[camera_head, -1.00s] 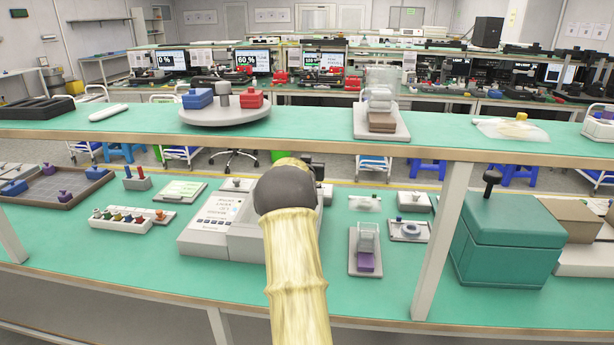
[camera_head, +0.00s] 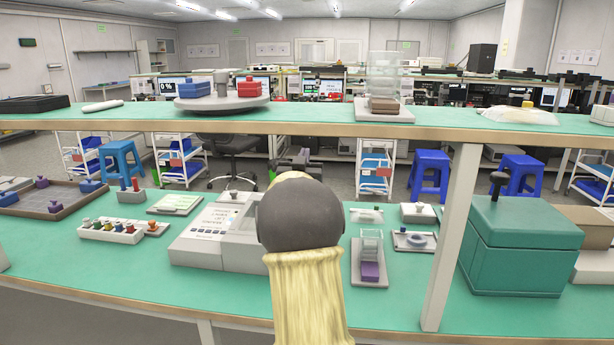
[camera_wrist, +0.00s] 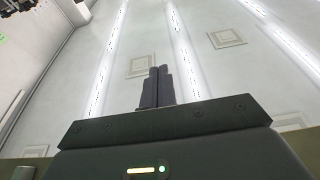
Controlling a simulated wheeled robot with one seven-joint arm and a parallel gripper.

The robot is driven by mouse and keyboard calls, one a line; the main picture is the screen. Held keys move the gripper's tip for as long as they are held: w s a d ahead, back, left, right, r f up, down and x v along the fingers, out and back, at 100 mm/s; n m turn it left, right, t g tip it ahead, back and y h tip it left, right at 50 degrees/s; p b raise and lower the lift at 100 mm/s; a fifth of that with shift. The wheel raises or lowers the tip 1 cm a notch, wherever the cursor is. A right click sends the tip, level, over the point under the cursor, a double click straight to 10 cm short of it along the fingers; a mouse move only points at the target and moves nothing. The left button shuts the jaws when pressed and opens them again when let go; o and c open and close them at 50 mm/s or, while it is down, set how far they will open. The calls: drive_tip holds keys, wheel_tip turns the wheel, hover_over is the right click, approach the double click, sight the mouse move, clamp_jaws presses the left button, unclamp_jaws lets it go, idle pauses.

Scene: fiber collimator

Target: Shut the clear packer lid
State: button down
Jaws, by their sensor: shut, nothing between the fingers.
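A clear-walled unit (camera_head: 385,75) stands on the upper shelf right of centre. Its tall clear panel stands upright above a pale base with brown blocks. A smaller clear unit (camera_head: 371,246) with a purple block stands on the lower bench; I cannot tell which one is the packer. My gripper (camera_wrist: 158,72) is shut and empty in the wrist view, its fingers pointing at the ceiling and touching nothing. In the head view my arm rises at the centre and mostly hides the gripper.
A round turntable (camera_head: 222,104) with blue and red blocks stands left on the upper shelf. A shelf post (camera_head: 452,235) and a teal box (camera_head: 525,245) stand right of the small clear unit. A grey instrument (camera_head: 205,245) sits behind my arm. The shelf edge crosses in front.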

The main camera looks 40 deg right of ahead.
drive_tip(key=s+a, duration=0.4)
drive_tip(key=a, duration=0.2)
drive_tip(key=shift+s+r, duration=0.4)
